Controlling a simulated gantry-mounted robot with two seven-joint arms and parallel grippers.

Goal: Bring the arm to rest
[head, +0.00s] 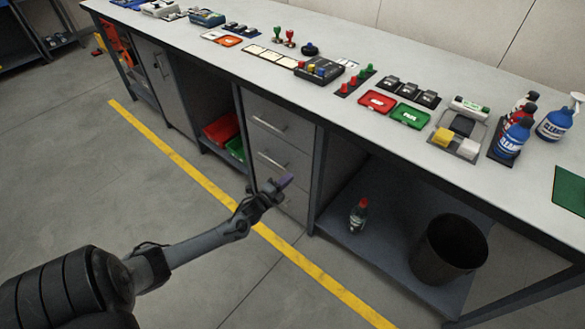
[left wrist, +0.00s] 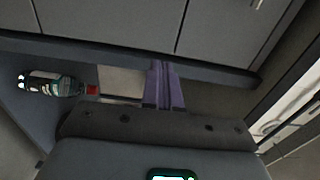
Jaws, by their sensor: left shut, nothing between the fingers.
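My left arm reaches in from the lower left of the head view. Its left gripper (head: 286,181) has purple fingertips and is shut and empty. It is held out in front of the workbench (head: 230,60), below the worktop, with the drawers behind it. In the left wrist view the purple fingers (left wrist: 165,88) are together with nothing between them. My right gripper is not in view.
A bottle (head: 358,216) stands on the low shelf (head: 385,262) beside a black bin (head: 448,250). The bottle also shows in the left wrist view (left wrist: 48,84). Trays, stamps and spray bottles line the worktop. A yellow line (head: 180,163) crosses the open floor.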

